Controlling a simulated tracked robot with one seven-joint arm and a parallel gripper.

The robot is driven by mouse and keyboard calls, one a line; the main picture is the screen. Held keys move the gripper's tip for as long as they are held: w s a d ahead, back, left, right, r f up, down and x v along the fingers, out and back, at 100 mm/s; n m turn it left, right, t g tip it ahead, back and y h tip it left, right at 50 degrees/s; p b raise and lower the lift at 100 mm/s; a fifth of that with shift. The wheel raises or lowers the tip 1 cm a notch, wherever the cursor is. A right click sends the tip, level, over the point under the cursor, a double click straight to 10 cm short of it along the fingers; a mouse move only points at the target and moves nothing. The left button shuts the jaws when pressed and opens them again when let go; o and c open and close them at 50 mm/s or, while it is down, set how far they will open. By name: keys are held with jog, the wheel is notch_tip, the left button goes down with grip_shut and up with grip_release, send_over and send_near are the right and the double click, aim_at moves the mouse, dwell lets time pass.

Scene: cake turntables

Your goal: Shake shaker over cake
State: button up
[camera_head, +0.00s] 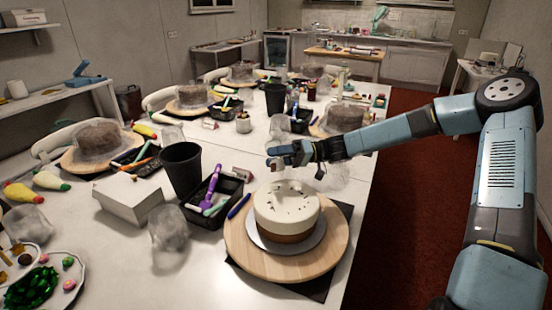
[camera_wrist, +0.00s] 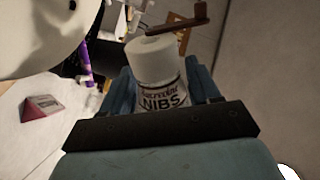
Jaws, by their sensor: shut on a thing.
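My gripper (camera_head: 288,156) is behind and above the cake, at the end of my arm, which reaches in from the right. In the wrist view my gripper (camera_wrist: 162,92) is shut on a white shaker (camera_wrist: 158,68) with a dark label reading "NIBS". The shaker's exact tilt is hard to tell, and it is very small in the head view. The cake (camera_head: 288,203) has white frosting with dark specks on top and a brown lower band. It stands on a silver board on a round wooden turntable (camera_head: 335,243). Part of the cake (camera_wrist: 35,25) shows at upper left in the wrist view.
A black tray (camera_head: 229,192) of tools, a black cup (camera_head: 181,168), a white box (camera_head: 130,203) and a clear cup (camera_head: 168,235) stand left of the turntable. Several wrapped cakes on turntables line the table behind. The table's right edge is close to the turntable.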

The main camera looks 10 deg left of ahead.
jog(key=shift+w+a+r, duration=0.1)
jog(key=shift+w+r, duration=0.1)
jog(key=shift+w, duration=0.05)
jog(key=shift+s+f, duration=0.2)
jog(key=shift+s, duration=0.15)
jog(key=shift+r+n, duration=0.2)
jog(key=shift+n, duration=0.3)
jog(key=shift+w+r, duration=0.15)
jog(key=shift+w, duration=0.1)
jog(key=shift+s+d+f, duration=0.2)
jog(key=shift+s, duration=0.1)
jog(key=shift+s+r+n, duration=0.1)
jog(key=shift+r+n, duration=0.1)
jog(key=shift+n, duration=0.3)
